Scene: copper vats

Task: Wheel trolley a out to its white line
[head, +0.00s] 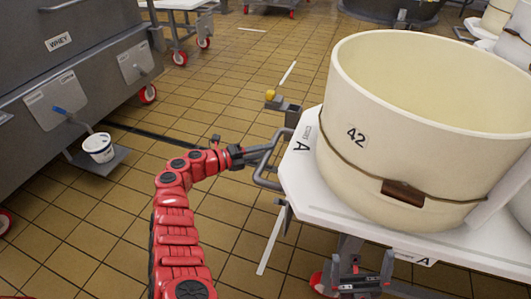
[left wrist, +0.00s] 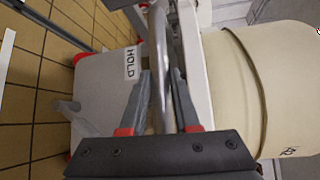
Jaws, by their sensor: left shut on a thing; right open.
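Trolley a (head: 300,178) has a white top with "A" labels and carries a large cream vat (head: 400,120) marked 42. Its grey bar handle (head: 262,172) sticks out on the left side. My left gripper (head: 258,156) is shut on this handle; the left wrist view shows the bar (left wrist: 161,70) between the fingers. My right gripper (head: 362,264) is open and empty, low beside the trolley's near edge. White floor lines lie left of the trolley (head: 271,243) and farther off (head: 287,73); which one belongs to trolley a I cannot tell.
A grey whey tank (head: 70,60) stands at the left, with a white tub (head: 99,147) on a low shelf. Another trolley (head: 180,5) with red wheels is at the back. A post with a yellow knob (head: 270,95) stands beyond the handle. Tiled floor between tank and trolley is mostly clear.

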